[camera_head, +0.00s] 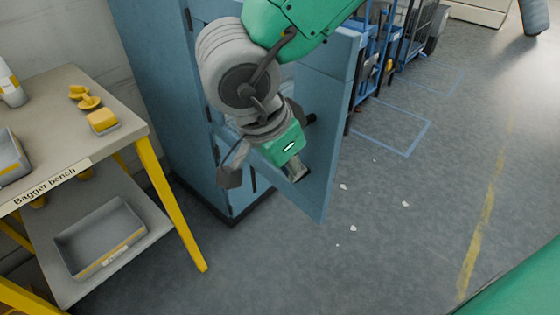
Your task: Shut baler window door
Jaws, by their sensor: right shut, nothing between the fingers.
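The blue baler (165,105) stands at the left of centre in the head view. Its blue door (325,110) stands open, swung out from the baler front, with its free edge towards the right. My right gripper (296,172) is shut and empty, with its fingertips pointing down in front of the door's lower part. I cannot tell whether they touch the door. My green and grey arm hides much of the door and the baler's opening. My left gripper is not in view.
A bench (95,115) with yellow legs stands at the left, with a yellow tool (86,97) on top and a grey tray (100,238) on its lower shelf. Blue trolleys (385,50) stand behind the door. The floor at the right is open, with small white scraps (405,204).

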